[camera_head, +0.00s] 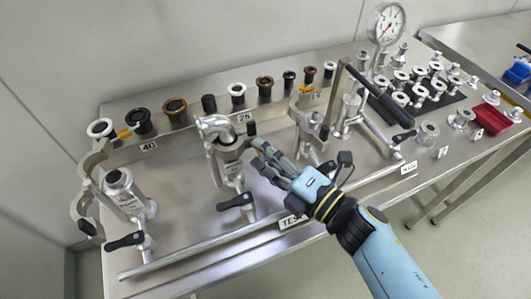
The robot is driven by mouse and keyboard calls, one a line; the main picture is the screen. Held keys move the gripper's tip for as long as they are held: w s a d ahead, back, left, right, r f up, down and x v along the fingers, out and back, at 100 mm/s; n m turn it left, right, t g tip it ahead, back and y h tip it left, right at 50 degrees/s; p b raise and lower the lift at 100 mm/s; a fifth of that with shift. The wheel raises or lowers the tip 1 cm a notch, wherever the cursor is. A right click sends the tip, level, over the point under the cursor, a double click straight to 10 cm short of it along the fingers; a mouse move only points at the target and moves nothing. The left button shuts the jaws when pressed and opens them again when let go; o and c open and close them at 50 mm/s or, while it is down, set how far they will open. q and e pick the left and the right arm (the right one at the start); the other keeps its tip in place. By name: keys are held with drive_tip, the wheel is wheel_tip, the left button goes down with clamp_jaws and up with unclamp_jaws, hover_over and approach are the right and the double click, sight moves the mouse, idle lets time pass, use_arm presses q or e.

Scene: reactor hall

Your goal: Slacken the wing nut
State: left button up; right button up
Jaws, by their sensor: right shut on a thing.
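The silver hinged clamp (216,124) sits around the top of the middle pipe fitting, left of the picture's centre. A small dark piece, seemingly the wing nut (251,128), shows on the clamp's right side. My right gripper (258,153) reaches in from the lower right, with its grey fingers at that side of the clamp. It is shut on the wing nut, as far as I can tell; the fingers hide most of the grip. My left gripper is not in view.
Another clamp (88,190) hangs open at the left fitting. Black-handled valves stand along the front pipe (250,237). A pressure gauge (387,23) rises at the back right. Rings line the back, and a red bin (493,117) stands at the right.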

drive_tip(key=shift+n, duration=0.6)
drive_tip(key=o, duration=1.2)
drive_tip(key=v, duration=1.2)
drive_tip(key=shift+r, duration=0.25)
